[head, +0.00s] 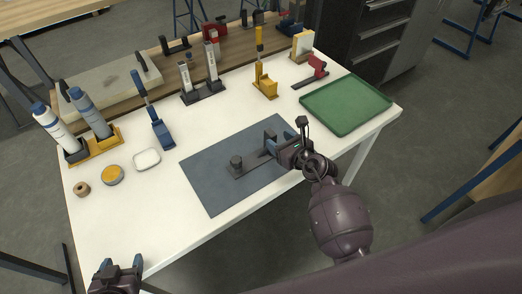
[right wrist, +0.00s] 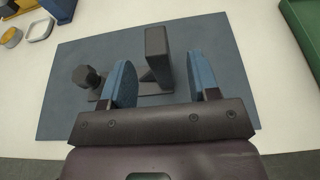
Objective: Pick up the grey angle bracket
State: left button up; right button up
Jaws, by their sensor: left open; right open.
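The grey angle bracket (head: 252,166) is on the dark blue-grey mat (head: 208,180). In the right wrist view its upright plate (right wrist: 157,50) stands between the two blue fingers, with gaps showing on both sides. Its flat base runs left beneath the left finger towards a dark bolt-like knob (right wrist: 87,80). My right gripper (head: 279,138) is open around the upright plate, and it also shows in the right wrist view (right wrist: 161,85). In the head view it hides part of the bracket. My left gripper (head: 121,266) is open and empty, off the table's near left corner.
A green tray (head: 345,104) lies right of the mat. Behind the mat stand a yellow holder (head: 265,88), grey holders (head: 203,92) and a blue holder (head: 162,135). Bottles (head: 58,132) and small round items are at the left. White table space is clear around the mat.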

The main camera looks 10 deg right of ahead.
aim_at(274, 137)
jog(key=x, duration=0.5)
jog(key=shift+a+r, duration=0.1)
jog(key=shift+a, duration=0.05)
jog(key=shift+s, duration=0.1)
grip_shut()
